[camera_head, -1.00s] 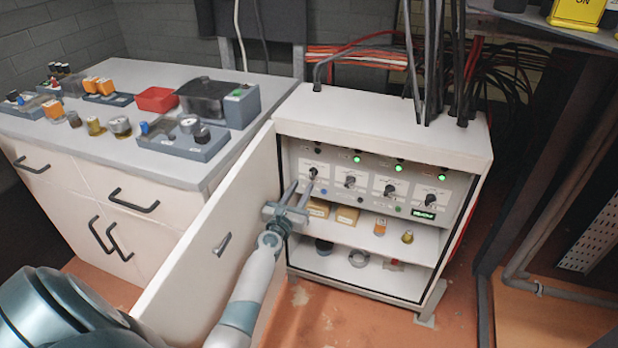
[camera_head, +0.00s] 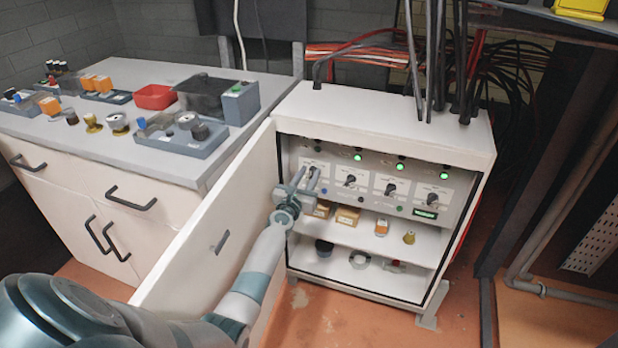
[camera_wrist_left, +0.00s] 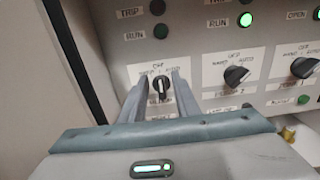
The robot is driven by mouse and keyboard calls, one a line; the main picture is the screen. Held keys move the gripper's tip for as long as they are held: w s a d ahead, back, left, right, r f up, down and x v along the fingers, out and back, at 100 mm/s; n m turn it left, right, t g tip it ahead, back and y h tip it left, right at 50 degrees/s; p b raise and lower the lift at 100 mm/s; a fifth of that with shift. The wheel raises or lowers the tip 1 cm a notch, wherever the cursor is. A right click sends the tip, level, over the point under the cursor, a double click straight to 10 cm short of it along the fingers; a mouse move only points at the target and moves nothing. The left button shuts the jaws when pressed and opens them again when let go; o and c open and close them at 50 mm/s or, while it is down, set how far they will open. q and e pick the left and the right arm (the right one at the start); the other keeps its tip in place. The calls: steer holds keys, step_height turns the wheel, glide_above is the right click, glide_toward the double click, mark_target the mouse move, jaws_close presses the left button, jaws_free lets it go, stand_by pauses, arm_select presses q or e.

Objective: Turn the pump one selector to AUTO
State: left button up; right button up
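The pump one selector (camera_wrist_left: 160,88) is the leftmost black knob on the white panel in the open cabinet. In the left wrist view its pointer is close to upright; its small label is too blurred to read fully. My left gripper (camera_head: 304,178) is at this selector in the head view. In the left wrist view the gripper (camera_wrist_left: 160,92) is open, with one finger on each side of the knob. A gap shows beside the knob, and I cannot tell whether either finger touches it. My right gripper is not in view.
Other selectors (camera_head: 350,181) sit to the right, below several green lamps (camera_head: 400,166). The open cabinet door (camera_head: 215,240) stands close to the left of my arm. Shelves with small parts lie below the panel. A workbench (camera_head: 180,165) stands at the left.

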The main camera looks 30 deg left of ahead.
arm_select(q)
steer(key=shift+w, duration=0.1)
jaws_close()
